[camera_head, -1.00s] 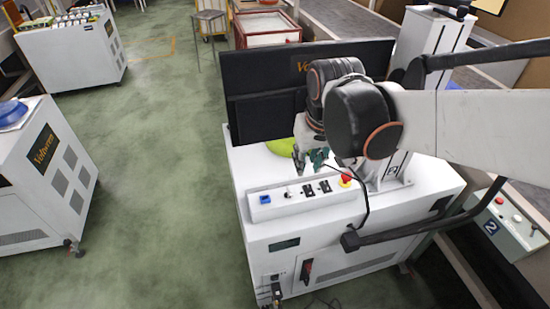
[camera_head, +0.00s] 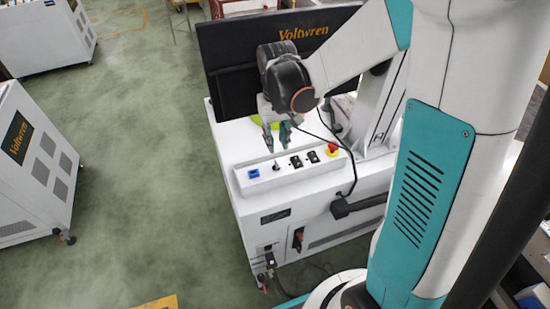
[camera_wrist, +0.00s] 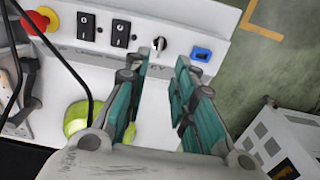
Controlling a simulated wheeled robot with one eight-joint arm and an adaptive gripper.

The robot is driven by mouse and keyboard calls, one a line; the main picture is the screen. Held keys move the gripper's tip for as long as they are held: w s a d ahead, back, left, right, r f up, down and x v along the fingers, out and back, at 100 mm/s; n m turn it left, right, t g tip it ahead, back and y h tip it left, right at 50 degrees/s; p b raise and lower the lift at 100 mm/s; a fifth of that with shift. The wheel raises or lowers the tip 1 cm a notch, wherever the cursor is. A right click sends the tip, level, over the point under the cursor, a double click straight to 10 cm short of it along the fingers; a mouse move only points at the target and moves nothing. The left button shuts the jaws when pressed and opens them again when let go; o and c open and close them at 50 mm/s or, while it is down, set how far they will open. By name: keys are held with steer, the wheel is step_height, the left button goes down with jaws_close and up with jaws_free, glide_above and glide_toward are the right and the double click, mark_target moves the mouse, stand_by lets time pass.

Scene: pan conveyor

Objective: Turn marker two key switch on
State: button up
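The key switch (camera_wrist: 159,44) is a small round metal switch with a dark key shape, on a white sloped control panel (camera_head: 238,186). It also shows in the head view (camera_head: 276,167), between a blue socket and two black rocker switches. My gripper (camera_wrist: 160,72) is open and empty, its teal fingers apart on either side of the line to the key switch. In the head view my gripper (camera_head: 276,141) hangs just behind the panel, pointing down, apart from the switch. No number two marker shows now.
The panel also bears a blue socket (camera_wrist: 202,53), two black rocker switches (camera_wrist: 120,33) and a red emergency stop button (camera_wrist: 40,20). A black cable (camera_head: 338,140) hangs near my wrist. A dark monitor (camera_head: 235,70) and a yellow-green object (camera_wrist: 78,120) are behind the panel.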

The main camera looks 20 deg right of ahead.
mark_target(276, 161)
step_height(276, 161, down, 9)
steer(key=b, duration=0.2)
steer(key=shift+b, duration=0.4)
jaws_close()
